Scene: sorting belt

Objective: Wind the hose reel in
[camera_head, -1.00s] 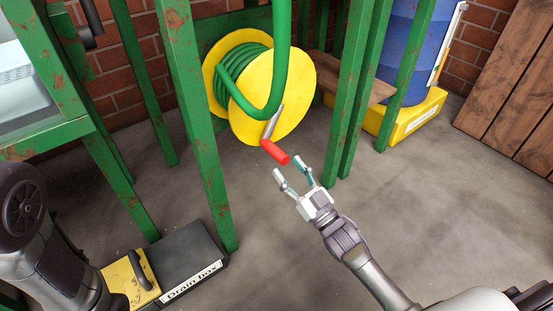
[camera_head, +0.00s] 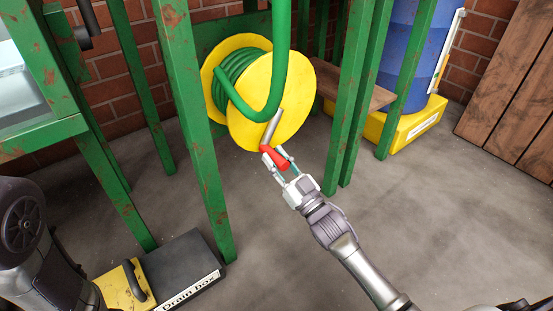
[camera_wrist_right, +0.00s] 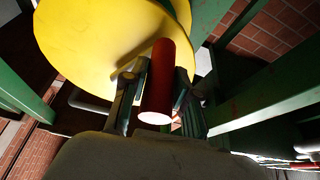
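The hose reel (camera_head: 262,125) is yellow, with a green hose (camera_head: 240,72) wound on it. One length of hose hangs in a loop in front. A grey crank arm (camera_head: 273,127) on the near disc carries a red handle (camera_head: 277,160). My right gripper (camera_head: 274,153) has one finger on each side of the handle, and the fingers look closed against it. In the right wrist view the red handle (camera_wrist_right: 158,85) lies between the fingers, its end towards the camera, with the yellow disc (camera_wrist_right: 95,45) behind. My left gripper is out of view; only part of that arm shows at the left.
Green posts (camera_head: 190,120) stand left and right (camera_head: 350,110) of the reel. A drain box (camera_head: 180,270) lies on the floor at lower left. A blue barrel (camera_head: 405,60) stands on a yellow base (camera_head: 410,128) behind right. The floor at right is clear.

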